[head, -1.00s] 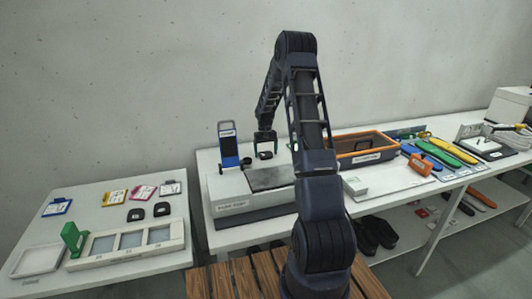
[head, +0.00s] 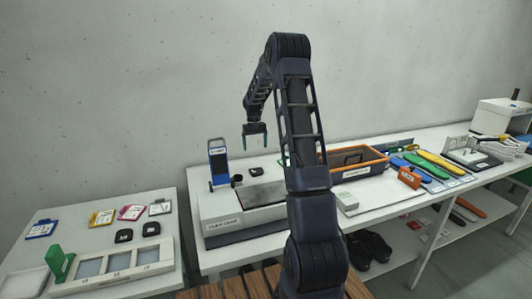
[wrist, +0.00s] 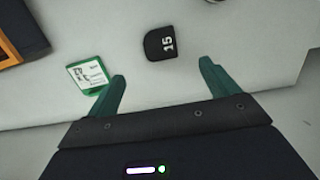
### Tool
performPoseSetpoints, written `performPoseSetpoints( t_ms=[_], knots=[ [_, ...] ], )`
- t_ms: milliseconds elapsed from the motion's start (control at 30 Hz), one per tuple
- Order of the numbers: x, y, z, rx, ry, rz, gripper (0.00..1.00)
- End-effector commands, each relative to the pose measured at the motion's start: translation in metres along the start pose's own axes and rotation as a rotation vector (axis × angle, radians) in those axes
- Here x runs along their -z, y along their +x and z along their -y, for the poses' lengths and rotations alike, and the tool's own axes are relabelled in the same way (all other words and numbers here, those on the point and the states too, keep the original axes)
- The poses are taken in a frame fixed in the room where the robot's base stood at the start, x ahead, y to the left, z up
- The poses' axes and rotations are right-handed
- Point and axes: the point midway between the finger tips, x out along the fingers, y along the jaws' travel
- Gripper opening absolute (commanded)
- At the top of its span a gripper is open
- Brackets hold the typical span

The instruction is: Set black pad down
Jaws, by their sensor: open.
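A black pad (head: 256,171) lies flat on the pale bench surface behind the dark slab (head: 262,193). In the wrist view the pad (wrist: 160,42) shows a white "15". My gripper (head: 254,148) is open and empty, above the pad and clear of it. In the wrist view its green fingers (wrist: 162,70) stand wide apart, with the pad beyond them. A second black piece (head: 237,178) lies to the left of the pad, beside the blue upright stand (head: 219,162).
A green-edged card (wrist: 89,75) lies near the pad. An orange-rimmed bin (head: 352,173) stands to the right. Two more black pads (head: 123,235) (head: 151,229) lie on the left table among coloured cards, behind a framed tray (head: 115,267).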

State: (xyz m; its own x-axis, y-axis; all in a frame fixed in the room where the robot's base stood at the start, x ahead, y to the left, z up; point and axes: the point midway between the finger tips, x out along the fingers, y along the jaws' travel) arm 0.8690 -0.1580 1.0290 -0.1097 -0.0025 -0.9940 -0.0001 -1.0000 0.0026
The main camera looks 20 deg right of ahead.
Motion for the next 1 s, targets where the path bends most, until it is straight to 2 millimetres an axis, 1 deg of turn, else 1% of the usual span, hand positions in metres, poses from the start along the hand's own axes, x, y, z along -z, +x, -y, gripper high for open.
performPoseSetpoints(
  t_ms=[33,167,300,367,500,567,600,667,800,1000],
  knots=[
    [-0.008,-0.013,0.003,-0.003,-0.001,-0.013,0.87],
    [-0.037,-0.046,0.011,-0.012,-0.003,-0.045,0.87],
    [-0.074,-0.08,0.02,-0.021,-0.005,-0.083,0.87],
    [-0.09,-0.093,0.024,-0.024,-0.004,-0.099,0.87],
    [-0.129,-0.12,0.031,-0.03,-0.003,-0.137,0.87],
    [-0.146,-0.13,0.035,-0.032,-0.004,-0.154,0.87],
    [-0.158,-0.137,0.037,-0.033,-0.004,-0.165,0.87],
    [-0.175,-0.145,0.041,-0.035,-0.004,-0.181,0.87],
    [-0.217,-0.163,0.047,-0.038,-0.003,-0.219,0.87],
    [-0.276,-0.178,0.056,-0.038,-0.002,-0.275,0.87]
  ],
)
